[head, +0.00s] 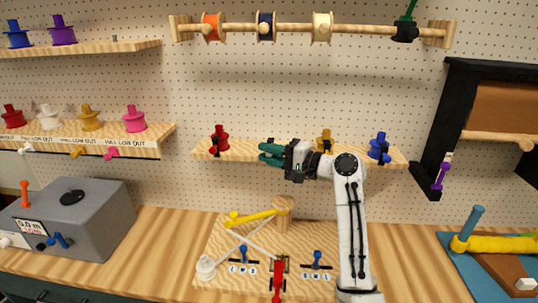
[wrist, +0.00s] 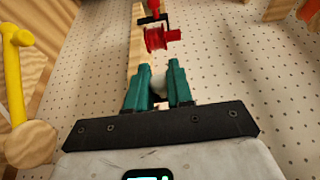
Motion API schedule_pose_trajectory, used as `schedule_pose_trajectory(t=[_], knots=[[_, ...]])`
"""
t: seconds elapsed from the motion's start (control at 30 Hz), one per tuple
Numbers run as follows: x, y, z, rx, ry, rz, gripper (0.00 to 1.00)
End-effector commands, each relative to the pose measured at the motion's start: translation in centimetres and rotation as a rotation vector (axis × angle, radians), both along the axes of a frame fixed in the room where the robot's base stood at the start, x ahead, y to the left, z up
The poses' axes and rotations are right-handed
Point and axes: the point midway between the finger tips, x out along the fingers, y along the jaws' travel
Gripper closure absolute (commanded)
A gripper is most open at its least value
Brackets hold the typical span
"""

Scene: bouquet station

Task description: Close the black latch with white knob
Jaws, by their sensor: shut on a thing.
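My gripper (head: 268,153) is at the small middle shelf (head: 225,151), between the red spool and the yellow spool. In the wrist view its green fingers (wrist: 158,75) are closed around a white rounded thing (wrist: 158,88), which looks like the white knob. The black latch of that knob is hidden by the fingers, so I cannot tell its angle. In the head view the fingers hide the white knob.
On the same shelf stand a red spool (head: 219,137), also in the wrist view (wrist: 163,40), a yellow spool (head: 326,140) and a blue spool (head: 380,146), with black latch parts beside them. A wooden rod with spools (head: 290,29) hangs above. A jig board (head: 235,270) lies below.

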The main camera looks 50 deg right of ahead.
Motion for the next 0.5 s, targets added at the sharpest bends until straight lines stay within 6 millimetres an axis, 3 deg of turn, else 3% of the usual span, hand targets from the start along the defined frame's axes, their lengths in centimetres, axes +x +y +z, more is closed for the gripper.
schedule_pose_trajectory(t=[0.43, 0.47, 0.5], knots=[[0.03, -0.18, 0.03, 0.011, 0.006, -0.003, 1.00], [0.03, -0.18, 0.03, 0.011, 0.006, -0.003, 0.77], [0.03, -0.18, 0.04, 0.011, 0.006, -0.003, 0.73]])
